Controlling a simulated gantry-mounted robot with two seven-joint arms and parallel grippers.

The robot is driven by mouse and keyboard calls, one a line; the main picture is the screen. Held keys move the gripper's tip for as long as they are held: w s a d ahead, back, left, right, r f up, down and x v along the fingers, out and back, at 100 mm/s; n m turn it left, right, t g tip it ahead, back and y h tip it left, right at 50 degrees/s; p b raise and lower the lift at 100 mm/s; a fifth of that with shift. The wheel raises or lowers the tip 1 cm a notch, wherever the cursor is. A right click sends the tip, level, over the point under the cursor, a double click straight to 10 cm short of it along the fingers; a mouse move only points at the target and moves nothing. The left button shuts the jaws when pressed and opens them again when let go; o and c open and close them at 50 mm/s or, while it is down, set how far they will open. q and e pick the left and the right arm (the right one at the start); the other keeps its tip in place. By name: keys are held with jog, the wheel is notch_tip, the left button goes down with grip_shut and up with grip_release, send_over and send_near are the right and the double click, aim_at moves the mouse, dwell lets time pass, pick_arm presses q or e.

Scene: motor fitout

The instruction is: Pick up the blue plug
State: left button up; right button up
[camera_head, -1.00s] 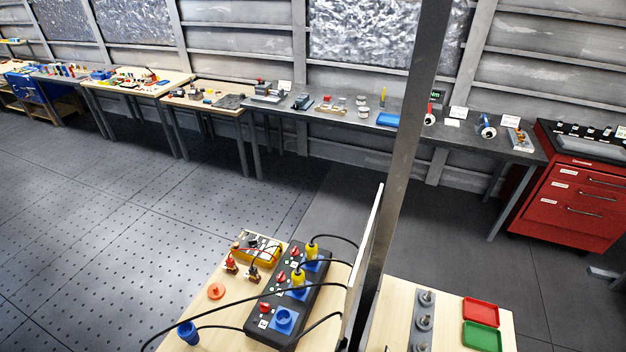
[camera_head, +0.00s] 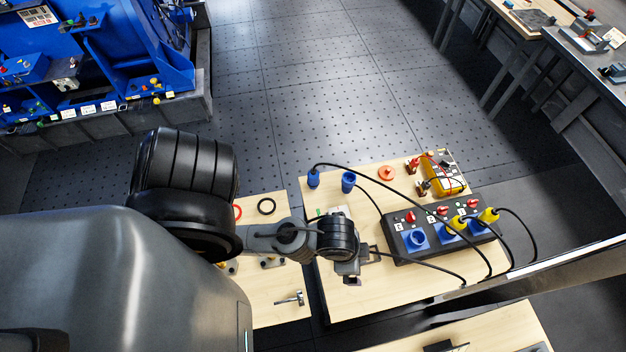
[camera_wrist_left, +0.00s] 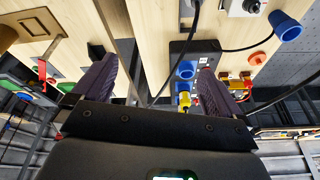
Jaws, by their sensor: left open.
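Two blue plugs on black cables stand near the far edge of the wooden table in the head view. One blue plug (camera_head: 313,179) is at the left, and the other blue plug (camera_head: 348,182) is just right of it. One blue plug (camera_wrist_left: 286,26) shows large at the upper right of the left wrist view. My left gripper (camera_head: 352,278) is over the table, nearer than the plugs and apart from them. Its two fingers (camera_wrist_left: 155,78) are spread with nothing held between them. My right gripper is out of view.
A black socket box (camera_head: 400,258) with blue sockets, red knobs and yellow plugs sits right of my left gripper. Black cables arch over it. A yellow meter (camera_head: 445,187) and an orange disc (camera_head: 386,173) lie behind. An upright panel (camera_head: 560,262) borders the table's right.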

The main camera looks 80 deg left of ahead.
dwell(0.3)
pick_arm(q)
jog(key=c, duration=0.4)
